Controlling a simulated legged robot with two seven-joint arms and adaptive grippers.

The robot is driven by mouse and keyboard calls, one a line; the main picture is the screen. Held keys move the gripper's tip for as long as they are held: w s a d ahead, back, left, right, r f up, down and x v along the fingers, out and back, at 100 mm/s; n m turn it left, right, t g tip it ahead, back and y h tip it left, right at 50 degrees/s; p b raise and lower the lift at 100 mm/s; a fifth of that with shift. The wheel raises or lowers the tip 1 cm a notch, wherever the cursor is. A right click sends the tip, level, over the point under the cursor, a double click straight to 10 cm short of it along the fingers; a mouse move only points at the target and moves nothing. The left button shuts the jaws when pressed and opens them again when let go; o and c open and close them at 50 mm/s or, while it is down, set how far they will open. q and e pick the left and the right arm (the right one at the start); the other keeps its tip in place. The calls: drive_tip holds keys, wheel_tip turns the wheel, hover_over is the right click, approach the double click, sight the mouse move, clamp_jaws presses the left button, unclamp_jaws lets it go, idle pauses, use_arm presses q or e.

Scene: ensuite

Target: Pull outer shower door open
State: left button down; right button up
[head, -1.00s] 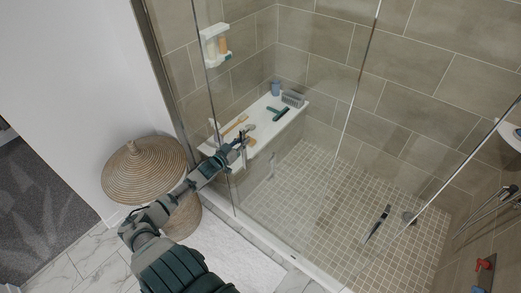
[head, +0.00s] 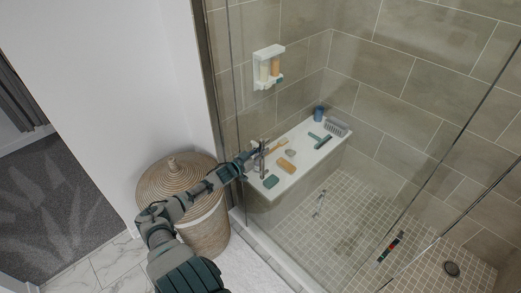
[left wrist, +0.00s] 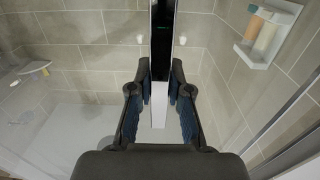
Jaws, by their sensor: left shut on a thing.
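The outer shower door is a clear glass panel, and its edges show as thin lines in the head view. Its upright metal handle (head: 263,158) stands in front of the white bench. My left gripper (head: 254,160) reaches in from the left and is at the handle. In the left wrist view, the handle (left wrist: 160,112) is a dark and silver upright bar between the two fingers of my left gripper (left wrist: 161,80), which is shut on it. The fingers hide part of the bar's sides. My right gripper is not in view.
A lidded woven basket (head: 205,225) stands beside my left arm, against the white wall (head: 110,90). Behind the glass are a white bench (head: 305,163) with several bath items and a wall shelf (head: 268,70) with bottles. A white mat (head: 243,275) lies outside the shower.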

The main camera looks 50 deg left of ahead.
use_arm(q)
drive_tip(key=shift+w+a+r, duration=0.1)
drive_tip(key=shift+a+r, duration=0.4)
drive_tip(key=shift+a, duration=0.05)
drive_tip(key=shift+a+r, duration=0.1)
drive_tip(key=shift+a, duration=0.1)
drive_tip(key=c, duration=1.1)
unclamp_jaws()
drive_tip(key=a, duration=0.1)
drive_tip(key=a+f, duration=0.1)
drive_tip(key=a, duration=0.1)
drive_tip(key=shift+a+f, duration=0.2)
drive_tip(key=shift+s+d+f, duration=0.1)
drive_tip(key=shift+s+d, duration=0.1)
drive_tip(key=shift+s, duration=2.85)
drive_tip(key=shift+s+d+f, duration=0.1)
drive_tip(key=shift+s+d, duration=0.05)
drive_tip(key=shift+s, duration=2.85)
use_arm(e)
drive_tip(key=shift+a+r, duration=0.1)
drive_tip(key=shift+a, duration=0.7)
